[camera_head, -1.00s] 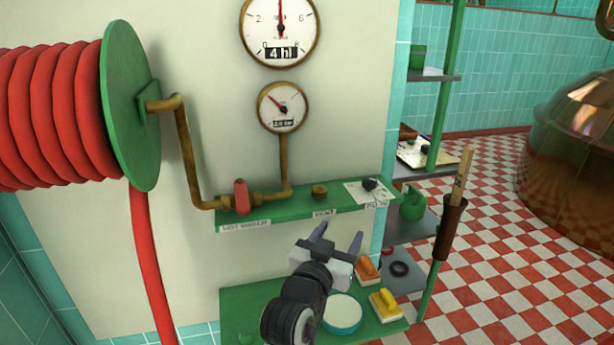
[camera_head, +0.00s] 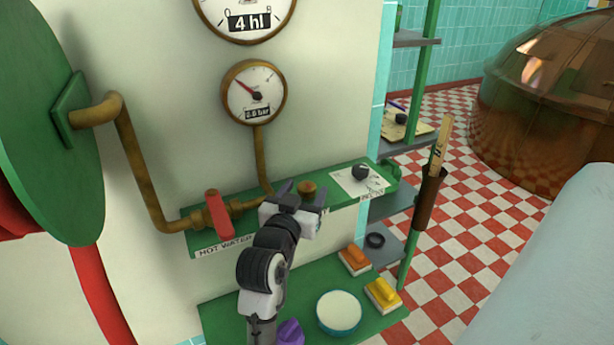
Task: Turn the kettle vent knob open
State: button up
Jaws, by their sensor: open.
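A small brass knob (camera_head: 308,188) sits at the middle of the green wall shelf (camera_head: 345,205). The label under it is mostly hidden behind my gripper. My gripper (camera_head: 303,194) is open and empty in front of the shelf. Its two fingertips point toward the wall and appear on either side of the brass knob. I cannot tell whether they touch it or are still short of it.
A gauge (camera_head: 254,92) hangs above. A lower green shelf (camera_head: 225,318) holds brushes and a round tin (camera_head: 339,312). A copper kettle (camera_head: 540,110) stands at the back right.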

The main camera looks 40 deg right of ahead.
aim_at(310, 181)
jog(key=shift+p+x, duration=0.45)
jog(key=shift+x, duration=1.75)
jog(key=shift+a, duration=0.1)
jog(key=c, duration=1)
